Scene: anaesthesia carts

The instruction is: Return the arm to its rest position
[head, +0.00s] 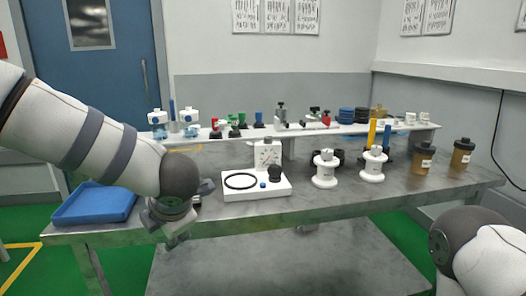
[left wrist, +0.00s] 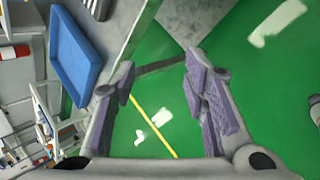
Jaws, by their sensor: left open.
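My left arm (head: 120,150) comes in from the left of the head view. Its gripper (head: 176,240) points down at the table's front edge, to the right of the blue tray. In the left wrist view the two purple-padded fingers (left wrist: 160,68) are spread apart with nothing between them. Green floor and a yellow floor line show beyond them. Of my right arm only a white and grey part (head: 480,250) shows at the lower right of the head view; its gripper is out of the picture.
A blue tray (head: 95,206) lies on the left of the metal table (head: 225,209). A white base with a black ring (head: 262,194), white spool-like parts (head: 325,180) and brown jars (head: 462,154) stand to the right. A raised shelf (head: 355,129) behind holds several small parts.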

